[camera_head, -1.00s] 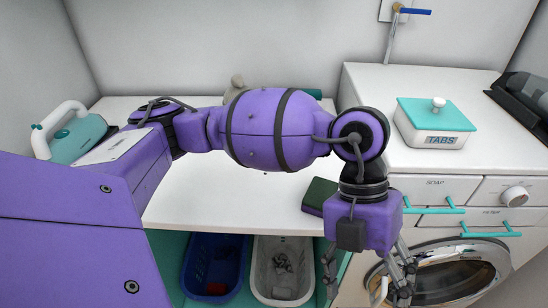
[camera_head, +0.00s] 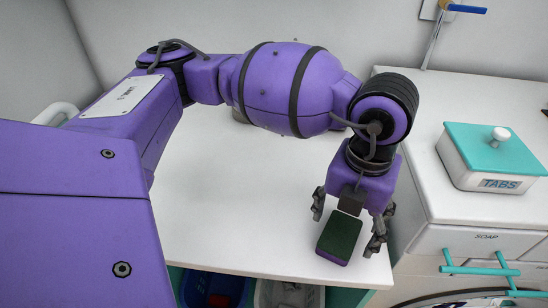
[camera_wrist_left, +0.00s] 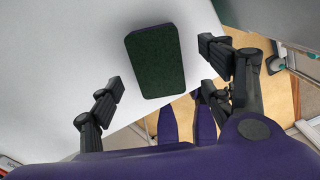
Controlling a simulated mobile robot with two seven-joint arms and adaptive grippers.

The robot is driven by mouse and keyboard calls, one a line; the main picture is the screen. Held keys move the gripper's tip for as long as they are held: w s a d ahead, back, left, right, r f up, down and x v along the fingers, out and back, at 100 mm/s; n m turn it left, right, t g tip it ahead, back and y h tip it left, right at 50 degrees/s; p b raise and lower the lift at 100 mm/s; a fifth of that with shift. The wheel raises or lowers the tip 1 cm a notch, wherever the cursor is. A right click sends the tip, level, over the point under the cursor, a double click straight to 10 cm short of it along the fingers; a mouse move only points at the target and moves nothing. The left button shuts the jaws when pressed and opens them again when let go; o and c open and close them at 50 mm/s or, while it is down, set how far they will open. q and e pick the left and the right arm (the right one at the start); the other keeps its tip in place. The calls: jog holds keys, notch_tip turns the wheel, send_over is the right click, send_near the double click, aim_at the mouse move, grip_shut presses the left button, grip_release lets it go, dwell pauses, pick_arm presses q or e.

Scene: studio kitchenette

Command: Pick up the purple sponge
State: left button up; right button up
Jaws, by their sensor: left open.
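The sponge (camera_head: 339,236) lies on the white worktop near its front right corner. Its top is dark green and a thin purple edge shows along its lower side. My left gripper (camera_head: 347,222) is open above the worktop, with one finger on each side of the sponge in the head view. In the left wrist view the sponge (camera_wrist_left: 155,60) lies ahead of and between the open fingertips, and nothing is held. My right gripper is not in view.
The white worktop (camera_head: 220,220) is clear left of the sponge. A washing machine with drawers and teal handles (camera_head: 480,270) stands at the right, with a teal-lidded TABS box (camera_head: 490,158) on top. A blue bin (camera_head: 213,288) and a white bin (camera_head: 290,295) sit below.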

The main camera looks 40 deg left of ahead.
aim_at(341, 233)
pick_arm(q)
notch_tip(341, 233, down, 4)
jog(key=shift+a+r, duration=0.15)
jog(key=shift+r, duration=0.05)
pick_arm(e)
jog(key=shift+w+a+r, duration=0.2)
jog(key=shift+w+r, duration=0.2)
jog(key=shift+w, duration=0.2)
pick_arm(q)
jog(key=shift+c, duration=0.3)
jog(key=shift+r, duration=0.1)
jog(key=c, duration=0.8)
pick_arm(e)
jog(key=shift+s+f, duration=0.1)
pick_arm(q)
jog(key=shift+r, duration=0.2)
